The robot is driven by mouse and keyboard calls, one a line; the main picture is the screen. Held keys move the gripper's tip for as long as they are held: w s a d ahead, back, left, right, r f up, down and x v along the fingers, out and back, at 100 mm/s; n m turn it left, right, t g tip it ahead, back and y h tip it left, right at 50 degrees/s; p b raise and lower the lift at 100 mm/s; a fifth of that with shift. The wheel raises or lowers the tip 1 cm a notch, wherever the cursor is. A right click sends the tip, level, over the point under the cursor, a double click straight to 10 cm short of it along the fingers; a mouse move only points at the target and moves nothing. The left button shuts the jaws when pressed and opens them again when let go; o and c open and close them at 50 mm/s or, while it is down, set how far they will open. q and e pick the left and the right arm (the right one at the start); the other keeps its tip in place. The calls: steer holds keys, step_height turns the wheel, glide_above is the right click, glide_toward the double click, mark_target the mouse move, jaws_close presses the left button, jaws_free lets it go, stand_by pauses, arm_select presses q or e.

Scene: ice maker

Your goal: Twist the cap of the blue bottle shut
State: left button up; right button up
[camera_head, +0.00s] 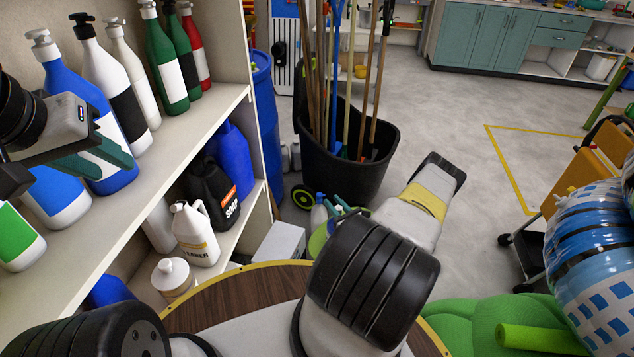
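A tall blue bottle (62,75) with a white label stands upright on the upper shelf at the left. Its grey cap (43,44) sits on its neck; I cannot tell how tight it is. My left gripper (112,155), with teal fingers, is in front of this bottle's lower body, well below the cap. I cannot tell whether it touches the bottle or how far apart its fingers are. A second blue and white bottle (62,210) stands nearer, its top hidden behind my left gripper. My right arm rises at the centre; its gripper does not show.
Several white, green and red bottles stand close behind on the upper shelf (190,130). The lower shelf holds a black jug (212,195), a blue jug (235,150) and a white cleaner jug (195,235). A black bin (375,150) with long handles stands beyond.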

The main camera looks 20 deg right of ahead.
steer(key=shift+d+m+h, duration=0.1)
steer(key=shift+m+h, duration=0.3)
steer(key=shift+h, duration=0.3)
jaws_close()
steer(key=m+h, duration=0.1)
steer(key=h, duration=0.1)
steer(key=m+h, duration=0.1)
steer(key=h, duration=0.1)
steer(key=shift+d+m, duration=0.3)
steer(key=shift+s+d+m+g+h, duration=0.1)
steer(key=shift+d+m+g+h, duration=0.15)
steer(key=shift+m+h, duration=0.65)
steer(key=shift+d+m+g+h, duration=0.1)
steer(key=shift+m+g+h, duration=0.15)
steer(key=shift+m+h, duration=0.65)
steer(key=shift+d+h, duration=0.1)
steer(key=shift+h, duration=0.5)
steer(key=o, duration=1.1)
jaws_free()
steer(key=shift+s, duration=0.1)
